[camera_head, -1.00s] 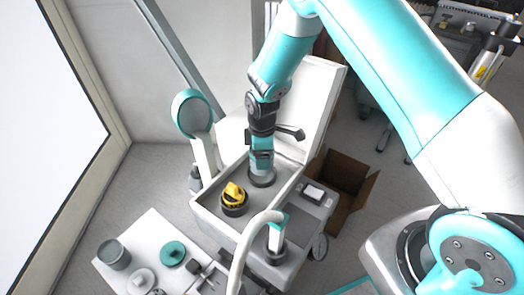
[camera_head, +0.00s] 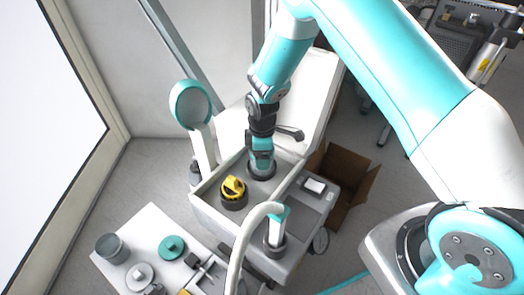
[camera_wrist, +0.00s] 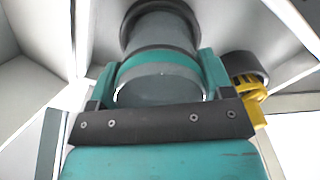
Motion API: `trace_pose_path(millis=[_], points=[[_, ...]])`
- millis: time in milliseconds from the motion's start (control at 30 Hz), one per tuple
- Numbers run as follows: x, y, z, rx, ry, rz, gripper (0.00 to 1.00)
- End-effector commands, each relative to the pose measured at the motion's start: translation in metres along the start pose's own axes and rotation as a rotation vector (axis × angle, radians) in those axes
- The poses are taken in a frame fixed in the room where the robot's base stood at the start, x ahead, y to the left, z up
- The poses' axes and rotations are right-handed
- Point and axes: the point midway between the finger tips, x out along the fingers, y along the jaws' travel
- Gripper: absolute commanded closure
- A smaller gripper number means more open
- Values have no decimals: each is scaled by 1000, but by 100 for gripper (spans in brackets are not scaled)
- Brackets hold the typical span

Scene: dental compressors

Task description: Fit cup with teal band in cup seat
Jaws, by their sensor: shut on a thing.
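The cup with teal band (camera_wrist: 160,78) is a grey cylinder with a teal ring, seen close in the wrist view. My gripper (camera_wrist: 158,85) is shut on it, with a teal finger on each side of the band. The far end of the cup meets a dark round ring (camera_wrist: 160,22), which appears to be the cup seat. In the head view my gripper (camera_head: 261,158) points down inside the white open housing, over a dark round base (camera_head: 261,170). Whether the cup is fully down in the seat cannot be told.
A yellow part on a dark round base (camera_head: 234,190) stands left of my gripper in the same housing; it also shows in the wrist view (camera_wrist: 250,88). White housing walls (camera_head: 222,222) surround both. A white curved hose (camera_head: 243,245) rises in front. A side table (camera_head: 150,225) holds several parts.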

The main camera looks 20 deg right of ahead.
Motion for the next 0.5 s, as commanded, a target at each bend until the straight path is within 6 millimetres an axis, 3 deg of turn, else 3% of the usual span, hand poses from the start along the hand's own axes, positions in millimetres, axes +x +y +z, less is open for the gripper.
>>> trace_pose_path(millis=[433, 467, 500], points=[[11, 0, 0, 0, 0, 0, 51], [11, 0, 0, 0, 0, 0, 22], [11, 0, 0, 0, 0, 0, 13]])
